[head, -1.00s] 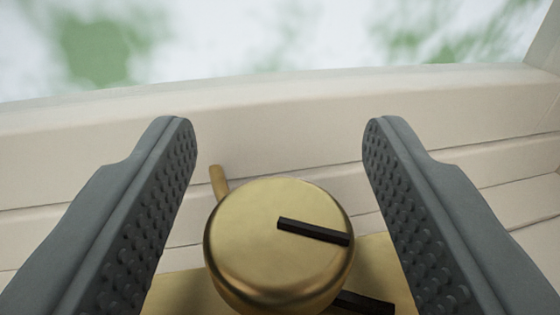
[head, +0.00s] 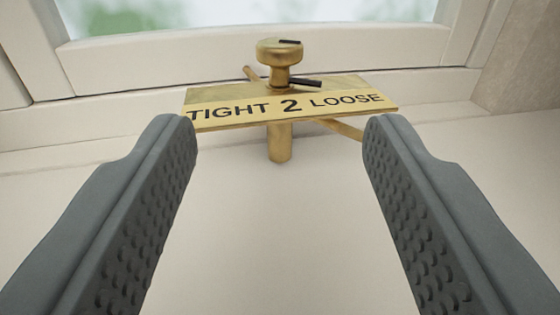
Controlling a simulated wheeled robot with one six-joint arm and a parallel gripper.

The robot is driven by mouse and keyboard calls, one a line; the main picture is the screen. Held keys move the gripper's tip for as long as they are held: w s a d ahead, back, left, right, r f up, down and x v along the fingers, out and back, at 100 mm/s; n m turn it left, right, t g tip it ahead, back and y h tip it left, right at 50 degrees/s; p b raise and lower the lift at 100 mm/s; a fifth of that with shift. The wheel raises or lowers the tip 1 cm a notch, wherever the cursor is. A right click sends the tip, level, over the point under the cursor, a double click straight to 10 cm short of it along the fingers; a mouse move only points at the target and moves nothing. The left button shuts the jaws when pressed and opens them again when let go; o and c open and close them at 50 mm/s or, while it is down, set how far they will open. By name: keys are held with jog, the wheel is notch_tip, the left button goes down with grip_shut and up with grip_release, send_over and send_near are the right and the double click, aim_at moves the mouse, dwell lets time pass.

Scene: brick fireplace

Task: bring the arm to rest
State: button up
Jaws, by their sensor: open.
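My gripper (head: 280,135) is open and empty, with its two grey studded fingers wide apart at the left and right of the head view. Beyond the fingertips stands a brass knob (head: 279,52) with a black mark on its top. It sits above a brass plate (head: 240,97) that reads "TIGHT 2 LOOSE". The knob and plate are apart from the fingers in depth, and nothing lies between the fingers.
A brass post (head: 280,143) holds the plate up from below. Behind it is a pale window frame (head: 150,65) with blurred green outside. A rough wall (head: 525,70) stands at the right. The pale surface (head: 280,240) between the fingers is clear.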

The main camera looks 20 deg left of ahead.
jog(key=shift+s+d, duration=0.1)
jog(key=shift+s, duration=0.15)
dwell(0.3)
jog(key=s+d+r+m+h, duration=0.1)
jog(key=s+d+r+h, duration=0.1)
jog(key=s+d+r, duration=0.6)
jog(key=s+d+r+m+h, duration=0.1)
jog(key=s+d+r, duration=0.2)
jog(key=s, duration=0.6)
jog(key=s+d+r+m+h, duration=0.1)
jog(key=s+d+r, duration=0.3)
jog(key=s, duration=0.5)
jog(key=s+d+r+m+h, duration=0.1)
jog(key=s+d+r+h, duration=0.1)
jog(key=s+d+r, duration=0.2)
jog(key=s+r, duration=0.2)
jog(key=s, duration=0.2)
jog(key=shift+s+r+t+h, duration=0.15)
jog(key=shift+s+t+h, duration=0.25)
jog(key=shift+c, duration=0.4)
